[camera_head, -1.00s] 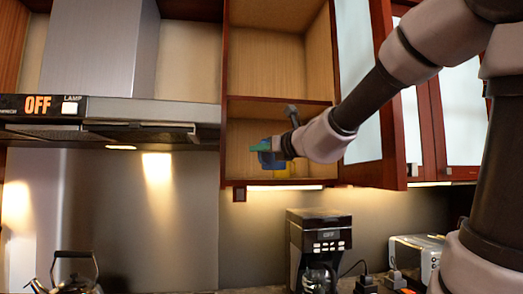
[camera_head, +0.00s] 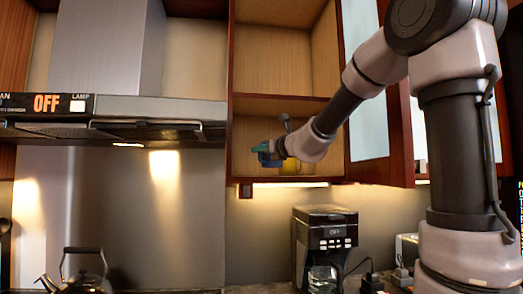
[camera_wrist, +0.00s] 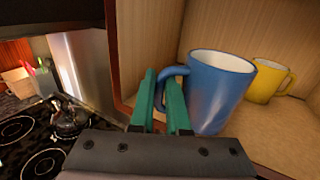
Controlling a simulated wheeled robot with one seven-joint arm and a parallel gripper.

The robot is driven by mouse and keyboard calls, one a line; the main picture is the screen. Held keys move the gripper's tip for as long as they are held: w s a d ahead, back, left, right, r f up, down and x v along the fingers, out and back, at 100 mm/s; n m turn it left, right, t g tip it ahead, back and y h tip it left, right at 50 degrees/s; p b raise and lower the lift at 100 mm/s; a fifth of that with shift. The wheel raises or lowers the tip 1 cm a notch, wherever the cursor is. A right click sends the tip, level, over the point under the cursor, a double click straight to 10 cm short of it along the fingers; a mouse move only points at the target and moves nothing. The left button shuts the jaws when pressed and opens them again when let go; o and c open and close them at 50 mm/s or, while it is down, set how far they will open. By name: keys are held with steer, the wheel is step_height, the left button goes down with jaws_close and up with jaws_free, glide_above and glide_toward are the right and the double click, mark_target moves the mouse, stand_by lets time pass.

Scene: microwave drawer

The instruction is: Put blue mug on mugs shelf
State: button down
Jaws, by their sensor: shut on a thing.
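The blue mug (camera_wrist: 216,90) stands upright in the wrist view, at the lower cabinet shelf, with its handle toward the left. My gripper (camera_wrist: 163,88) has its green fingers at the mug's handle and is shut on it. In the head view, the blue mug (camera_head: 268,157) is mostly hidden behind my gripper (camera_head: 262,149). The mugs shelf (camera_head: 315,170) is the lower compartment of the open cabinet. A yellow mug (camera_wrist: 265,80) stands on it behind and to the right of the blue mug. I cannot tell whether the blue mug touches the shelf board.
The open cabinet door (camera_head: 375,125) is at the right of the compartment. The cabinet's left side edge (camera_wrist: 122,70) is close to my gripper. The upper compartment (camera_head: 275,65) looks empty. Below are a coffee maker (camera_head: 325,245) and a kettle (camera_head: 82,270) on the stove.

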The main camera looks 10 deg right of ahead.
steer(key=w, duration=0.7)
steer(key=shift+f, duration=1.05)
steer(key=shift+f, duration=0.4)
steer(key=c, duration=0.8)
jaws_free()
